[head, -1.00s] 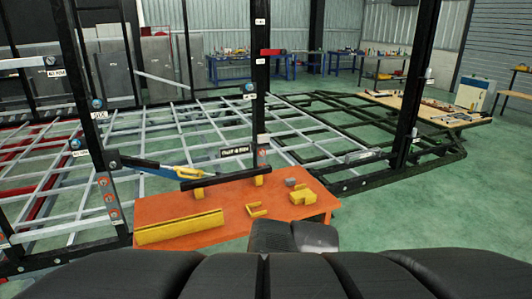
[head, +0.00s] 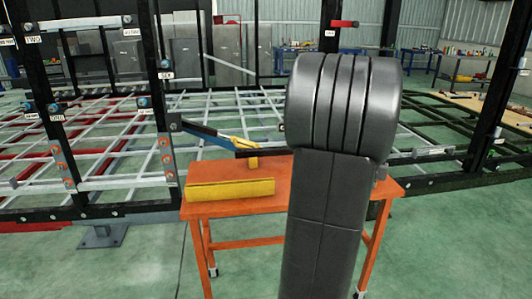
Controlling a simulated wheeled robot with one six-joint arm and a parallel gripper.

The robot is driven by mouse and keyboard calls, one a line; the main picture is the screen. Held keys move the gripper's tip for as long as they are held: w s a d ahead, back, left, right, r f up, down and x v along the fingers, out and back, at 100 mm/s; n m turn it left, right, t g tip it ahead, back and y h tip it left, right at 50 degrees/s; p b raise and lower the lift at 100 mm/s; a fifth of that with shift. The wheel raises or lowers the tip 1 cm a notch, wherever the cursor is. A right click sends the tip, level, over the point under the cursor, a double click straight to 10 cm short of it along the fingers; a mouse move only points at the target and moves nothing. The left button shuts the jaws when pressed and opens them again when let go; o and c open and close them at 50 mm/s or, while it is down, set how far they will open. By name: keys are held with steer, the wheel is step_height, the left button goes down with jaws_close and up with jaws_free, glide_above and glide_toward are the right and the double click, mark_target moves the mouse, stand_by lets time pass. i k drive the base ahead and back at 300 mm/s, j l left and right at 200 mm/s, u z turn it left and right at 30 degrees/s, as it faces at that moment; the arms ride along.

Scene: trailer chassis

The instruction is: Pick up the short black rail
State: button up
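A short black rail (head: 264,153) lies across the back of the orange table (head: 310,240). Its left end rests on a yellow support block (head: 252,163). The rest of the rail runs behind my dark arm, which stands upright across the middle of the head view and hides its right part. My gripper is not in view, so its place relative to the rail cannot be seen.
A long yellow piece (head: 230,190) lies along the table's front left. A blue and yellow bar (head: 215,135) slopes down toward the rail's left end. Black upright posts (head: 165,100) and a grey grid frame (head: 215,103) stand behind. Green floor in front is clear.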

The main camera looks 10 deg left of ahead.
mark_target(277, 151)
steer(key=i+u, duration=0.35)
steer(key=i+l+u, duration=0.15)
steer(key=u, duration=0.2)
steer(key=i+l+u, duration=0.3)
steer(key=i+l, duration=0.35)
steer(key=i+l+u, duration=0.1)
steer(key=i+l, duration=0.25)
steer(key=l, duration=0.15)
